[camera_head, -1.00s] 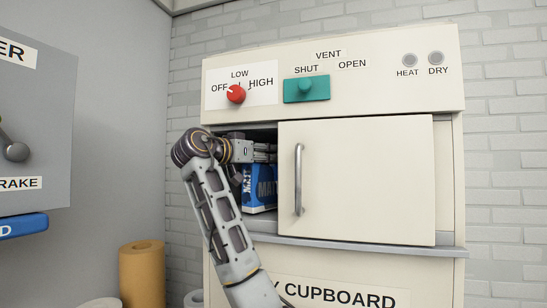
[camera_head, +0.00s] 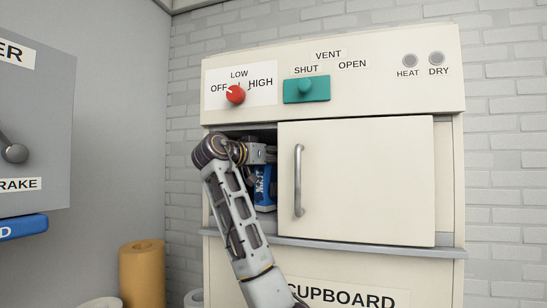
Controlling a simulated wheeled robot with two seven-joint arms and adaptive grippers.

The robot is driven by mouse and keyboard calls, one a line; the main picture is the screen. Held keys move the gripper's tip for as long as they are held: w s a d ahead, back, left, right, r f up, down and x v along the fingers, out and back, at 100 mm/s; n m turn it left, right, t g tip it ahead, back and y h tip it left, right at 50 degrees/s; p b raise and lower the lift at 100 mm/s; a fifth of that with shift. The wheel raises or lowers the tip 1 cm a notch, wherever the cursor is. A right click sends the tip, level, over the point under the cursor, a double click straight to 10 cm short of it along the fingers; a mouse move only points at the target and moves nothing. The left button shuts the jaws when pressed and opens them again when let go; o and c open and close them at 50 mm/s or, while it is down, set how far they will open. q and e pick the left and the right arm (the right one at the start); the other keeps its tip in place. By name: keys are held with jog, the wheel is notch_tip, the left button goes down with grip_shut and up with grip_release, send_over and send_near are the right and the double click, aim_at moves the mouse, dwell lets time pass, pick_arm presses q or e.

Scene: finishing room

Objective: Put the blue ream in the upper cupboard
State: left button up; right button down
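The blue ream (camera_head: 263,188) is inside the upper cupboard (camera_head: 224,220), just behind the left edge of its cream sliding door (camera_head: 360,180). Only a narrow strip of the ream shows; the door hides the rest. One arm, which I take to be my right, rises from the bottom middle and bends at the wrist into the opening on the left. Its gripper (camera_head: 262,154) is at the ream's top; the fingers are mostly hidden, so I cannot tell whether they hold it. My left gripper is not in view.
The door has a vertical metal handle (camera_head: 298,180) and covers the middle and right of the cupboard. Above are a red knob (camera_head: 235,94) and a teal vent slider (camera_head: 306,89). A grey ledge (camera_head: 350,247) runs below. A tan roll (camera_head: 142,275) stands at the lower left.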

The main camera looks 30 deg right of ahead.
jog(key=shift+a, duration=0.2)
jog(key=shift+f, duration=0.15)
jog(key=c, duration=0.9)
grip_release()
jog(key=shift+b+v, duration=2)
jog(key=shift+v, duration=4)
